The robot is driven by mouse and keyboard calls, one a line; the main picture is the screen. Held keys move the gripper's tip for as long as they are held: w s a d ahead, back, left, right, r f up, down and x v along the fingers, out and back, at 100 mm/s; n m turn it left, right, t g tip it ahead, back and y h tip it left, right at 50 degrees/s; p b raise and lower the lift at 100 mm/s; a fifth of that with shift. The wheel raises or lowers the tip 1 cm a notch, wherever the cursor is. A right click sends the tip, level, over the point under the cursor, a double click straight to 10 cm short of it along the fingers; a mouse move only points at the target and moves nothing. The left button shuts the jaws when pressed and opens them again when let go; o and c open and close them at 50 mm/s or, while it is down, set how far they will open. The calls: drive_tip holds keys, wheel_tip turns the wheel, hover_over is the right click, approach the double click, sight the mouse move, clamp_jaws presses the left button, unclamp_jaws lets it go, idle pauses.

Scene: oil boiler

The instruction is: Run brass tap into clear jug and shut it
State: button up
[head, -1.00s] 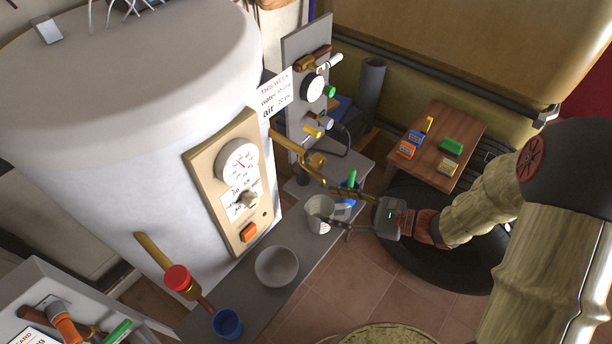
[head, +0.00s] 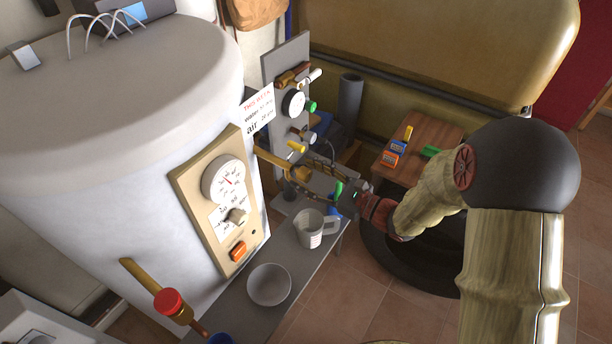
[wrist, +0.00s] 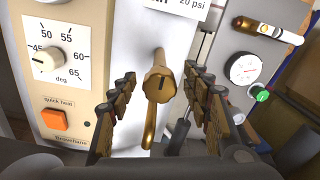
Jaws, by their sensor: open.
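The brass tap (head: 272,160) sticks out from the white boiler, and its knob also shows in the wrist view (wrist: 158,86). My gripper (head: 312,178) is open at the tap. In the wrist view my gripper (wrist: 163,92) has one finger on each side of the knob, with gaps visible. The clear jug (head: 309,231) stands upright on the grey shelf, below my gripper, and looks empty. The head view does not show clearly whether the jug is right under the spout, and the jug is out of the wrist view.
A pale bowl (head: 269,285) stands on the shelf nearer the front. A red-knobbed tap (head: 168,301) is at lower left. The dial panel (head: 214,199) is left of the brass tap, and a gauge board (head: 285,75) is behind it. A wooden table (head: 440,127) holds small blocks.

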drive_tip(key=shift+w+a, duration=0.1)
drive_tip(key=shift+a, duration=0.1)
drive_tip(key=shift+c, duration=0.7)
drive_tip(key=c, duration=1)
